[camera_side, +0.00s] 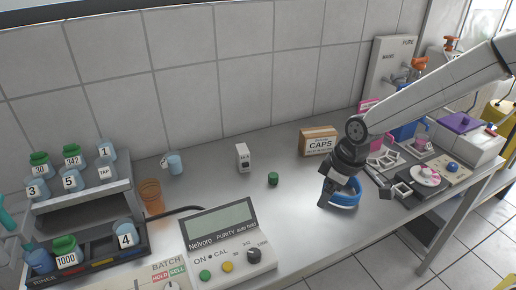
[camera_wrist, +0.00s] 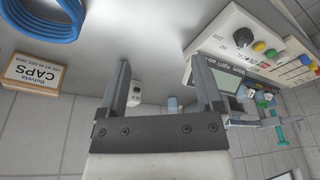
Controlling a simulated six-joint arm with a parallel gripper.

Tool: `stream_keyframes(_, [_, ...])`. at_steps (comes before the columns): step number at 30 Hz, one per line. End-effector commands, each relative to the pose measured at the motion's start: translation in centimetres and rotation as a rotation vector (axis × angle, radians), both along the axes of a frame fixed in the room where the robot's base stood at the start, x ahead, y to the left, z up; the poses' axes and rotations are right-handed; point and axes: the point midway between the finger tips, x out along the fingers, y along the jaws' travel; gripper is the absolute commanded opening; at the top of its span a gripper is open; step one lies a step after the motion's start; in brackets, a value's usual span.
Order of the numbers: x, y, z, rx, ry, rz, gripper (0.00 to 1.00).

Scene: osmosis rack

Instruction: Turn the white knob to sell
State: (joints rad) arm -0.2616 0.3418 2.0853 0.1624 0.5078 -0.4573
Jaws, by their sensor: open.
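In the wrist view the panel (camera_wrist: 296,74) shows at the right, small and upside down. My gripper (camera_side: 327,192) is open and empty above the bench, beside the blue ring and far right of the knob. In the wrist view its two fingers (camera_wrist: 161,75) stand apart.
The purity meter (camera_side: 222,238) with its buttons and black knob stands between my gripper and the panel. A blue coil (camera_side: 346,196), a CAPS box (camera_side: 318,142) and a green cap (camera_side: 273,179) are near my gripper. The bench's middle is mostly clear.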

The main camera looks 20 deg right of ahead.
Motion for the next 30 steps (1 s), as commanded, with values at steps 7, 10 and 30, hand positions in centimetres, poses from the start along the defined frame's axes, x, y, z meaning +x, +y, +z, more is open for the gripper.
stream_keyframes(7, [3.4,8.7,-1.1,0.023,-0.003,0.309,0.84])
stream_keyframes(10, [4.1,12.3,-1.7,0.036,-0.008,0.434,0.84])
stream_keyframes(30, [1.2,33.3,-5.8,0.154,-0.071,1.150,0.84])
